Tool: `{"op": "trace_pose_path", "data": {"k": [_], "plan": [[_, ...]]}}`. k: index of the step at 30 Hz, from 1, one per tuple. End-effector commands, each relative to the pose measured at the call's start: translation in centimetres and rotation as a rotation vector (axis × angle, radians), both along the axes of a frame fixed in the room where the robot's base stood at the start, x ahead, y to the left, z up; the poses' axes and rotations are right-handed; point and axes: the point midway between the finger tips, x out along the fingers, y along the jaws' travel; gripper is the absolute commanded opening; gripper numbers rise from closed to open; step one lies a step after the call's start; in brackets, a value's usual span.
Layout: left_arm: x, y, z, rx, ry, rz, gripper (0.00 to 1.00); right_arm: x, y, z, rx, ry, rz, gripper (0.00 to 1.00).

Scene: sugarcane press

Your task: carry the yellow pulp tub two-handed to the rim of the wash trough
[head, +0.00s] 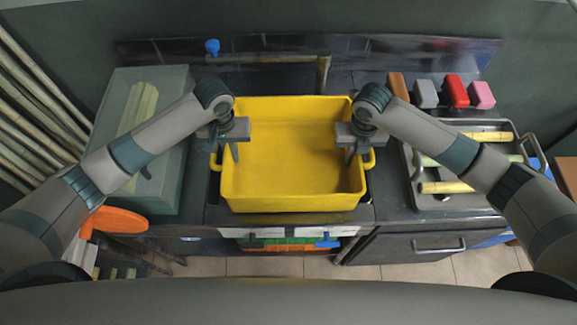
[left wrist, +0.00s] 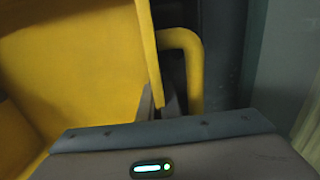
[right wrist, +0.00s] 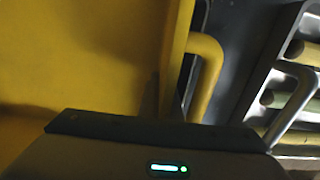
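The yellow pulp tub (head: 290,165) is upright and level at the centre of the head view, and its inside looks empty. My left gripper (head: 228,152) straddles its left side wall at the rim and is shut on it. The left wrist view shows the wall (left wrist: 148,50) between the fingers, inside the looped handle (left wrist: 190,65). My right gripper (head: 355,155) is shut on the right side wall; in the right wrist view the handle (right wrist: 207,75) is just outside. The wash trough appears to be under the tub, mostly hidden. I cannot tell whether the tub touches it.
A brass spout (head: 323,72) and a blue knob (head: 212,47) are behind the tub. A metal tray (head: 470,205) with cane pieces is on the right, below several coloured blocks (head: 455,90).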

Motion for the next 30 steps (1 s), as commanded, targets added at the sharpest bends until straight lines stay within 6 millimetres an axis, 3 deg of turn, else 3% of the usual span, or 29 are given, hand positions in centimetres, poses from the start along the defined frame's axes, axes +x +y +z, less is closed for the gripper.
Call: {"op": "trace_pose_path", "data": {"k": [5, 8, 20, 30], "plan": [[0.0, 0.1, -1.1, 0.001, 0.0, 0.001, 0.0, 0.0, 0.0, -1.1, 0.0, -0.001, -0.001, 0.0], [0.0, 0.1, -0.9, 0.001, 0.0, 0.001, 0.23, 0.0, 0.0, -0.9, -0.001, 0.0, -0.001, 0.23], [0.0, 0.0, -0.5, 0.0, -0.001, 0.0, 0.23, 0.0, 0.0, -0.9, 0.0, 0.0, 0.0, 0.23], [0.1, 0.0, 3.6, -0.001, -0.003, -0.001, 0.23, 0.0, 0.0, -0.9, 0.0, 0.0, 0.0, 0.23]]}}
